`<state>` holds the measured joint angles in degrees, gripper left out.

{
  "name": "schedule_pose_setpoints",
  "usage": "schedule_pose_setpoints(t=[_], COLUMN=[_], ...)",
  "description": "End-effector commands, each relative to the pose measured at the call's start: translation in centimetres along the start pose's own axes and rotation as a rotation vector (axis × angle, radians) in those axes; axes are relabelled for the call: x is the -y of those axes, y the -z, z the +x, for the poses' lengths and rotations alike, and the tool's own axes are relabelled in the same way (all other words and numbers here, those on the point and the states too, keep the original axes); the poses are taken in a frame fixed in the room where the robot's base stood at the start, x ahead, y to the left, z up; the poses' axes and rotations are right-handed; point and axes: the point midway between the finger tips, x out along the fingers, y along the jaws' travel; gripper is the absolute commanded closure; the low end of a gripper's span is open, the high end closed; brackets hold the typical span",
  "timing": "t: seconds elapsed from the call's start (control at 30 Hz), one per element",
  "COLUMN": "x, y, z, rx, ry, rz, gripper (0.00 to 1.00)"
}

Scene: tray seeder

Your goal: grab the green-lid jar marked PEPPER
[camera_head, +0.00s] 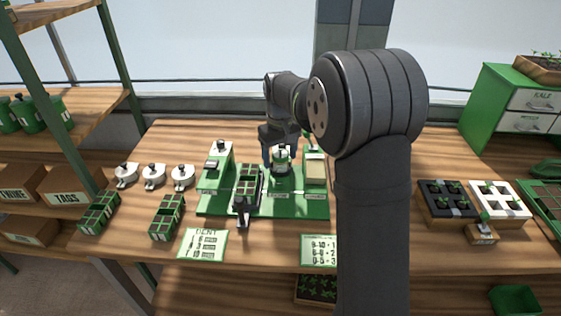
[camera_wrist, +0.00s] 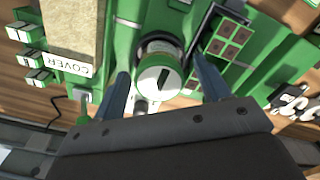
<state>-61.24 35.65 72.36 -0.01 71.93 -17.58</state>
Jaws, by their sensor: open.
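A jar-like round container with a green-and-white top (camera_head: 281,155) stands on the green seeder (camera_head: 300,206). In the wrist view its round top (camera_wrist: 158,82) faces the camera, half white and half green. No PEPPER marking is readable on it. My gripper (camera_head: 280,162) is low over the seeder with its fingers around this container. In the wrist view my gripper (camera_wrist: 162,72) has one blue finger on each side of the container, with visible gaps. The gripper is open and holds nothing.
The seeder's cell tray (camera_head: 248,186) is beside the container, and a tan COVER bin (camera_wrist: 72,28) is on its other side. Several white lidded pots (camera_head: 154,176) stand at left. Black (camera_head: 434,204) and white (camera_head: 507,214) seedling trays sit at right. Green canisters (camera_head: 28,115) are on the left shelf.

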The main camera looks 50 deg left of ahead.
Motion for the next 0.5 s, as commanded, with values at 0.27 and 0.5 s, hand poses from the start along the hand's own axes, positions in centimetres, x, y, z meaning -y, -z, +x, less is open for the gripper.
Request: schedule_pose_setpoints(t=[0.27, 0.5], x=[0.01, 0.01], y=[0.0, 0.0], z=[-0.01, -0.04], rx=[0.0, 0.0], ry=[0.0, 0.0], rz=[0.0, 0.0], gripper=[0.49, 0.8])
